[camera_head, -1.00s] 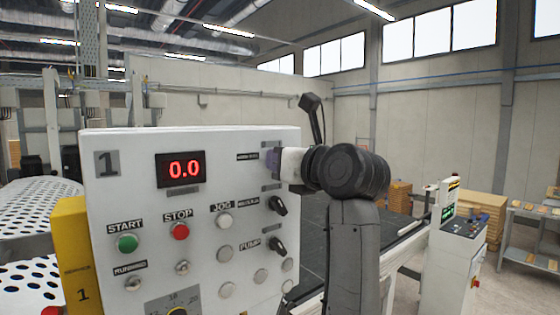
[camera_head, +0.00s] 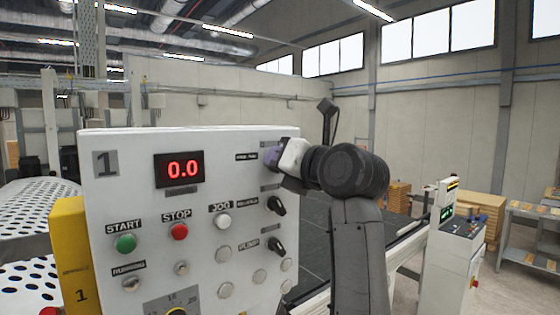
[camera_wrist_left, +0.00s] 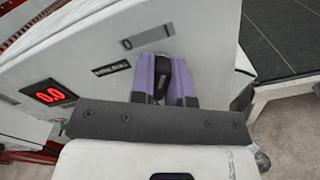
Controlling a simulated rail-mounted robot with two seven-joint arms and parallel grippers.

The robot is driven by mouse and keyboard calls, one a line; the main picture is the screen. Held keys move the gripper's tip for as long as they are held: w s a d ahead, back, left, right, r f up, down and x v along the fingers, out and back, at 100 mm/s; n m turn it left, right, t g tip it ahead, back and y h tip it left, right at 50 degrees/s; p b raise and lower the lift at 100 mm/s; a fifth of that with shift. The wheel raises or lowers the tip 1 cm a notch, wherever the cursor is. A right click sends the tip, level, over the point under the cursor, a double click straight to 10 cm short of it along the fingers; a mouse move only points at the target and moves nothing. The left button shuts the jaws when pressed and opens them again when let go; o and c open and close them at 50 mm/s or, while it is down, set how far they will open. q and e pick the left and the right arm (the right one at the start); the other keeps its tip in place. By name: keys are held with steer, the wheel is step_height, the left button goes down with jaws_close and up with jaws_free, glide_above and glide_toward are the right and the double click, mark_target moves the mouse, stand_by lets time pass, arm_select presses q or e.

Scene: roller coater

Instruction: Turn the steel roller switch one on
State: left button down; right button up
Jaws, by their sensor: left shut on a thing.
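A white control panel numbered 1 (camera_head: 131,205) fills the left and middle of the head view. My left gripper (camera_head: 271,156) is at its upper right, beside a small black label (camera_head: 247,157) too small to read surely. In the left wrist view, the purple fingers of this gripper (camera_wrist_left: 166,78) are shut on a black rotary switch knob (camera_wrist_left: 165,72), one finger on each side. The gripper is tilted relative to the panel. In the head view the knob is hidden behind the fingers. My right gripper is in neither view.
Below the gripper are two more black rotary switches (camera_head: 276,205) (camera_head: 276,246). Further left are a red 0.0 display (camera_head: 180,169), a green button (camera_head: 125,243) and a red button (camera_head: 179,231). A second console (camera_head: 452,240) stands at the right.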

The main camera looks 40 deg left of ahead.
arm_select(q)
steer(key=c, duration=1.1)
jaws_free()
steer(key=shift+d, duration=0.1)
steer(key=b+v, duration=0.4)
steer(key=v, duration=0.9)
steer(key=shift+d+b, duration=0.35)
steer(key=shift+b, duration=0.05)
